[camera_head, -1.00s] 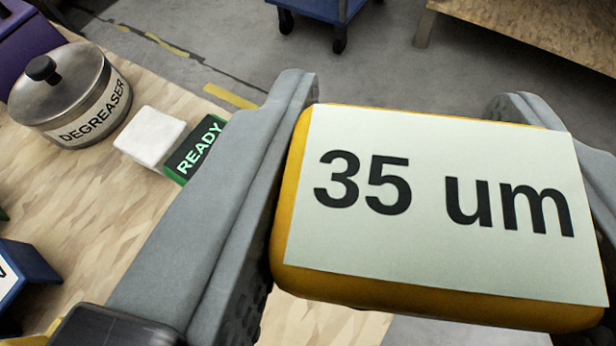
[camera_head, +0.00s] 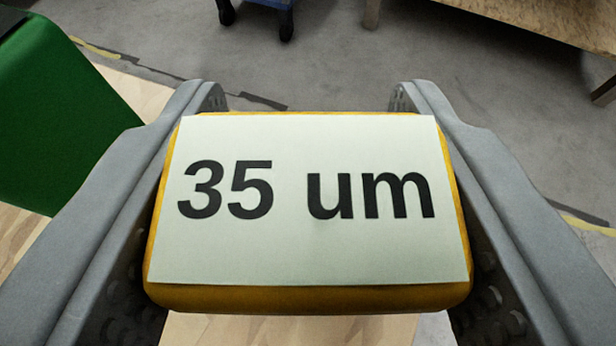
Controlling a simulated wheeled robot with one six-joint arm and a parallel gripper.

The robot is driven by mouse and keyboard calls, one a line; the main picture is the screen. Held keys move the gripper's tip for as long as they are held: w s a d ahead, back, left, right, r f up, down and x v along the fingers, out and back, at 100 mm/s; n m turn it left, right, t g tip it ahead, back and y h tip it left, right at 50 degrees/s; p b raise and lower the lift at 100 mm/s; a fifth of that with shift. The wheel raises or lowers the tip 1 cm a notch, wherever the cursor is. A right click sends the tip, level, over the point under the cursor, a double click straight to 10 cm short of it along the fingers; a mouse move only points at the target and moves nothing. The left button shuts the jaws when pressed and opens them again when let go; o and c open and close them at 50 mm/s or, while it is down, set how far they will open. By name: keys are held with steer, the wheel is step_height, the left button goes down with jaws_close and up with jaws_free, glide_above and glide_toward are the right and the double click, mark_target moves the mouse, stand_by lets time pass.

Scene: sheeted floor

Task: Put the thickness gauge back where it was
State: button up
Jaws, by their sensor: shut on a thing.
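The thickness gauge (camera_head: 310,299) is a yellow block with a pale face that reads "35 um". It fills the middle of the view. My gripper (camera_head: 309,110) is shut on it, with one grey finger along its left side and one along its right. The gauge sits level between the fingers, its label facing the camera. Its underside is hidden, and so is most of what lies beneath it.
A large green object (camera_head: 62,115) stands at the left, close to the left finger. A pale wood-patterned surface (camera_head: 25,235) shows below it. Grey floor (camera_head: 330,50) lies beyond, with a blue cart (camera_head: 262,5) and a wooden table (camera_head: 540,22) at the back.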

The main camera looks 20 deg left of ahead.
steer(key=shift+f, duration=0.1)
steer(key=o, duration=1.2)
steer(key=shift+c, duration=0.2)
steer(key=v, duration=1.2)
